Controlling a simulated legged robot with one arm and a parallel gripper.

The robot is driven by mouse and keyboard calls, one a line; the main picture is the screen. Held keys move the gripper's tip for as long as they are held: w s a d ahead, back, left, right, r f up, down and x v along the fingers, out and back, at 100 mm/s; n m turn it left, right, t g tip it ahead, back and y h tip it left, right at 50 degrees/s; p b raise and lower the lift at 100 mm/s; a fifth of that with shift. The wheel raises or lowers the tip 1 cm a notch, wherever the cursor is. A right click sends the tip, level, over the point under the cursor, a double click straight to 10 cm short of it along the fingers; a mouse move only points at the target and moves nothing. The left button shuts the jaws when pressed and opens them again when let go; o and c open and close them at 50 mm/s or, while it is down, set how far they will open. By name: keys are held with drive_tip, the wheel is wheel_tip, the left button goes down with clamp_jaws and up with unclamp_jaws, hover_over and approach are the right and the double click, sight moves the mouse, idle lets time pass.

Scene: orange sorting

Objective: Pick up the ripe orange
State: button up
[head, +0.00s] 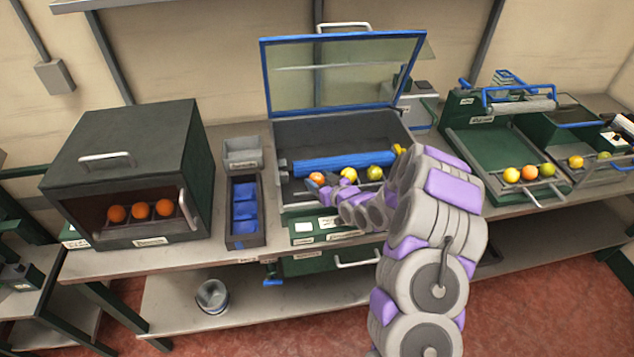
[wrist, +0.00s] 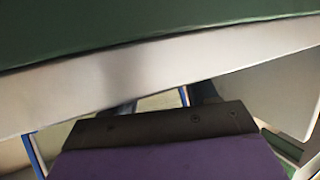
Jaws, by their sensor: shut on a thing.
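The ripe orange (head: 317,179) is a round orange fruit at the left front of the open machine (head: 345,130) in the middle of the bench. My gripper (head: 322,187) reaches in from the right and is shut on this orange; its fingers are small and partly hidden here. Beside it in the machine lie a yellow-green fruit (head: 349,174) and a yellow fruit (head: 375,173). Another yellow fruit (head: 398,149) shows behind my arm. The wrist view shows a dark bar and purple part of my gripper, but no fruit.
A blue roller (head: 340,163) lies behind the fruit, under a raised blue-framed lid (head: 345,70). A dark cabinet (head: 130,160) with several oranges stands at left. A bin of blue blocks (head: 244,205) lies between. Green trays with fruit (head: 512,174) are at right.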

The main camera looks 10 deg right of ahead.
drive_tip(key=shift+d+r, duration=0.1)
drive_tip(key=shift+d, duration=0.25)
drive_tip(key=shift+d+r, duration=0.15)
drive_tip(key=shift+r, duration=0.15)
drive_tip(key=r, duration=0.1)
drive_tip(key=r+p, duration=0.1)
drive_tip(key=r, duration=0.1)
drive_tip(key=shift+s+d, duration=0.25)
drive_tip(key=s+d+r+p, duration=0.1)
drive_tip(key=s+d+p, duration=0.2)
drive_tip(key=s+d, duration=0.6)
drive_tip(key=shift+d, duration=1.35)
